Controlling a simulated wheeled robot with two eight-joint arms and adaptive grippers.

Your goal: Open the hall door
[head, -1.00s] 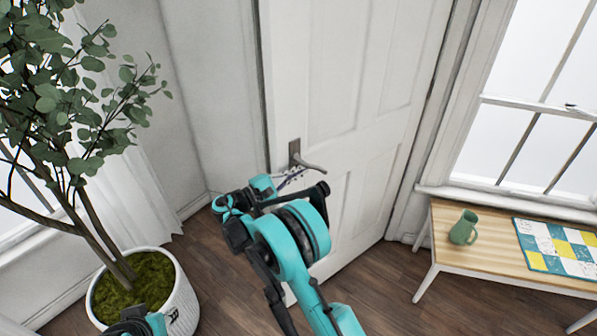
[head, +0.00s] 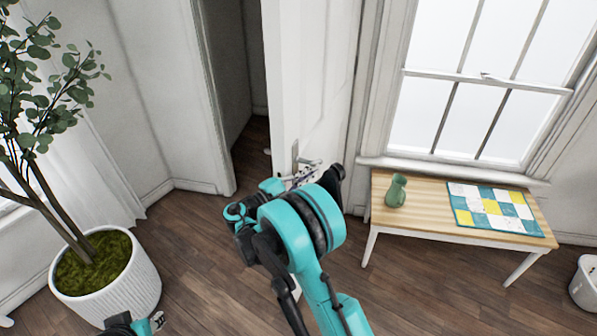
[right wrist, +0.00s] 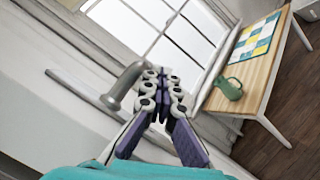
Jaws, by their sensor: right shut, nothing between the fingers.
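The white hall door (head: 312,70) stands partly open, swung toward me, with a dark gap at its left edge. Its grey lever handle (head: 296,152) is near that edge; in the right wrist view the lever (right wrist: 124,86) sticks out just left of my fingers. My right gripper (head: 303,176) is at the handle, partly hidden behind my own wrist. In the right wrist view its fingers (right wrist: 161,92) are together with nothing between them, beside the lever; I cannot tell whether they touch it. Part of my left gripper (head: 156,321) shows at the bottom left edge; its jaws are unclear.
The doorway gap (head: 250,125) shows hall floor. A plant in a white ribbed pot (head: 120,275) stands at left. A wooden bench (head: 425,217) stands at right under the window, with a green pitcher (head: 396,191) and a patchwork cloth (head: 490,208). Wood floor (head: 215,245) is open between.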

